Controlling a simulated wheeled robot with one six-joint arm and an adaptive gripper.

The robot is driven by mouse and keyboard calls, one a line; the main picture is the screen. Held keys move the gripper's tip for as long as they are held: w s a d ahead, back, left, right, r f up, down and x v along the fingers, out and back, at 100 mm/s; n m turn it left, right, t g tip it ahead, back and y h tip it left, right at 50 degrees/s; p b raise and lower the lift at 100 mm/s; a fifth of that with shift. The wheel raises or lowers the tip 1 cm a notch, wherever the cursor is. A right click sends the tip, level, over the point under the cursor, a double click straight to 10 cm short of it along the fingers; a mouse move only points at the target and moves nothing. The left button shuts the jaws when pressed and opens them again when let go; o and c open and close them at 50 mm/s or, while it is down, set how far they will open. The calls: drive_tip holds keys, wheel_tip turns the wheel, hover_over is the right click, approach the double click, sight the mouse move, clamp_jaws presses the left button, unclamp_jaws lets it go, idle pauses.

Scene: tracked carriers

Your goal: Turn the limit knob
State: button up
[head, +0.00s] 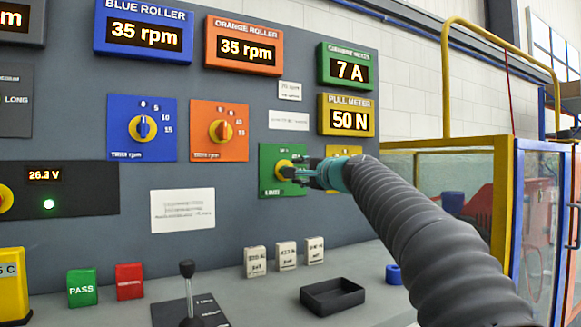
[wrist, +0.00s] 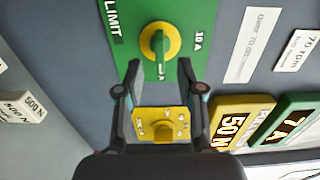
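The limit knob (head: 284,167) is a yellow dial on a green plate (head: 268,182) marked LIMIT, low on the grey panel. In the wrist view the limit knob (wrist: 158,46) shows a green bar across its yellow ring, with 10 A printed to its right. My gripper (head: 300,172) reaches in from the right, close to the knob. In the wrist view my gripper (wrist: 159,68) has its two fingers apart, with the knob just past the tips and roughly centred between them. I see no finger touching the knob. In the head view the gripper partly covers the green plate.
A second yellow plate with a knob (wrist: 163,128) lies under the gripper in the wrist view. Blue (head: 142,129) and orange (head: 220,130) dials sit to the left. A lever (head: 188,290), several small blocks and a black tray (head: 332,297) occupy the desk below.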

drive_tip(key=shift+p+x, duration=0.9)
drive_tip(key=shift+x, duration=1.85)
clamp_jaws()
